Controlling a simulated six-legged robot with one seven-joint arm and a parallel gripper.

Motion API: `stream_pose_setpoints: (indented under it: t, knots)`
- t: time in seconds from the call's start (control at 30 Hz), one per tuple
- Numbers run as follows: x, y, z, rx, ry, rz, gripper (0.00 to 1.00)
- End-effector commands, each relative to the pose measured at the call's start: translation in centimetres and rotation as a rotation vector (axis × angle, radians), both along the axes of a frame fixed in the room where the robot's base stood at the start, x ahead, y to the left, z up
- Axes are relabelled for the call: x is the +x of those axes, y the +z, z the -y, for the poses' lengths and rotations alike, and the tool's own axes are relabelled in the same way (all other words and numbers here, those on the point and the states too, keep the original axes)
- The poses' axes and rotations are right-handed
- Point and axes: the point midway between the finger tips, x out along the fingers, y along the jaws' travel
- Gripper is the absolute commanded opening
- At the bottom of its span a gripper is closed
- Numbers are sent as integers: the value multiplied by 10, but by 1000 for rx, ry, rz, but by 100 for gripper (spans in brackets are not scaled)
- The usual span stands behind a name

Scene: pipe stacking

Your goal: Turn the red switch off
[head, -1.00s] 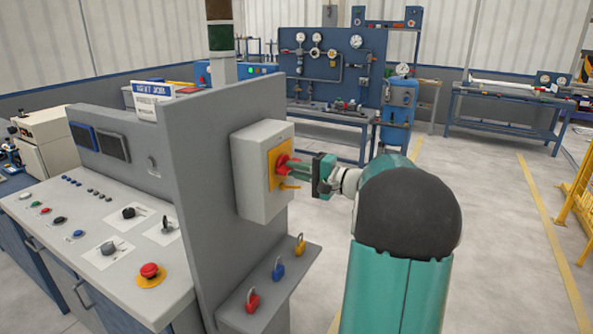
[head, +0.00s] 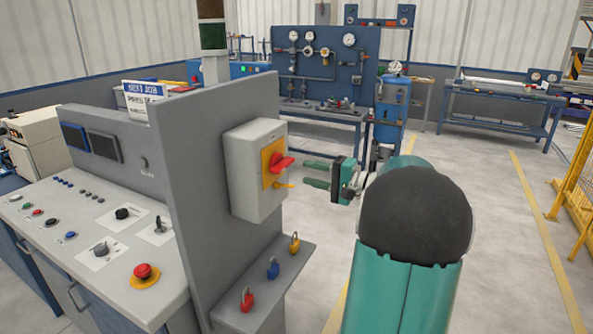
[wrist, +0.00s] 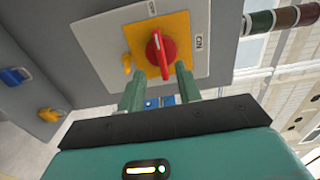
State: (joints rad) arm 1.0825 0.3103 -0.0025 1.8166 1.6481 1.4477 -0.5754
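The red switch (head: 283,163) is a rotary handle on a yellow plate (head: 268,170), on the side of a light grey box (head: 245,180). In the wrist view the red handle (wrist: 160,54) stands upright in the picture, with an "ON" label (wrist: 199,42) to its right. In the head view the handle lies roughly level. My gripper (head: 305,173) is open, its two green fingers spread and empty, a short gap to the right of the handle. In the wrist view the fingertips (wrist: 160,80) point at the handle from either side of its lower end.
The box hangs on a grey upright panel (head: 215,130) beside a sloped console (head: 90,230) with buttons. Red, blue and yellow padlocks sit on a ledge (head: 290,262) below. Floor to the right is free up to a yellow fence (head: 570,190).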

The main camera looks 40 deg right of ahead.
Motion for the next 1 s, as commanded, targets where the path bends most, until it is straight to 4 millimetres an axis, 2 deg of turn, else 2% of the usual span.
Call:
stream_pose_setpoints:
  t: [0.1,0.2,0.4,1.0]
  knots:
    - [-26,0,10,-1,-3,-1,34]
    - [-44,0,16,-1,-2,0,34]
    - [-64,0,22,-1,1,0,34]
    - [-66,0,23,-1,1,0,34]
